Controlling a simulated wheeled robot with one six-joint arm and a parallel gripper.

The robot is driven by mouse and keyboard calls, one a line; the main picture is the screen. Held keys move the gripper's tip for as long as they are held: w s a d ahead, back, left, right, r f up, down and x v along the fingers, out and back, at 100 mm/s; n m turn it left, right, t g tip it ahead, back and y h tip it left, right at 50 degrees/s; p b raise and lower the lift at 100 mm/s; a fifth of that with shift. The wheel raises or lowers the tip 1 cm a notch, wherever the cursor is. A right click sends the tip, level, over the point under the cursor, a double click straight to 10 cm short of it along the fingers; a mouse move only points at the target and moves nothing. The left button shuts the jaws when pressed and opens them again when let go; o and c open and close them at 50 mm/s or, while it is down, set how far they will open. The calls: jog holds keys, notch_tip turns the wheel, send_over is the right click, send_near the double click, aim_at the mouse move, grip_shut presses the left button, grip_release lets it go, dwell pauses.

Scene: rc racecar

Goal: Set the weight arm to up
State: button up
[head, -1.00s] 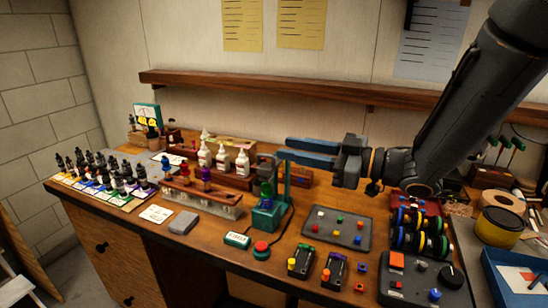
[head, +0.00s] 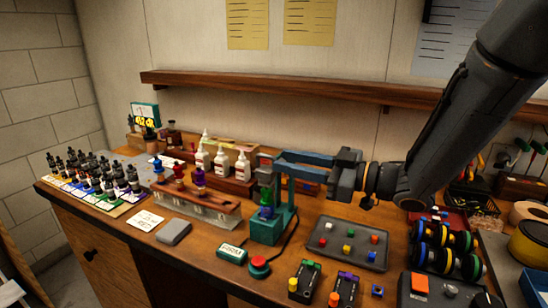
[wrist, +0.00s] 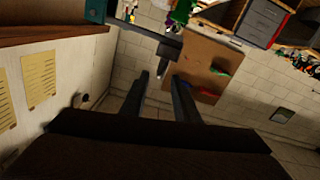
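The teal stand (head: 268,232) stands on the bench, with a green object inside its frame. In the wrist view, a dark bar (wrist: 140,32) runs from a teal upright to a grey block (wrist: 168,51); this appears to be the weight arm. In the head view the bar is hard to pick out near the stand's top, partly behind my fingers. My gripper (head: 278,163) is open and empty, its fingers level and pointing left at the stand's top. In the wrist view my gripper (wrist: 161,78) has its fingertips apart, just short of the grey block.
A rack of coloured-top bottles (head: 200,205) and white bottles (head: 221,163) stand left of the stand. A red button (head: 259,265) and green-framed display (head: 232,252) sit in front. A grey tray of coloured cubes (head: 347,243) lies right, below my arm. A wooden shelf (head: 300,95) runs behind.

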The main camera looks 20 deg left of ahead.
aim_at(272, 158)
jog(key=shift+w+a+p, duration=0.15)
jog(key=shift+a+p, duration=0.15)
jog(key=shift+a, duration=0.9)
jog(key=shift+w+a+p, duration=0.1)
jog(key=shift+a+p, duration=0.15)
jog(key=shift+a, duration=0.9)
grip_shut()
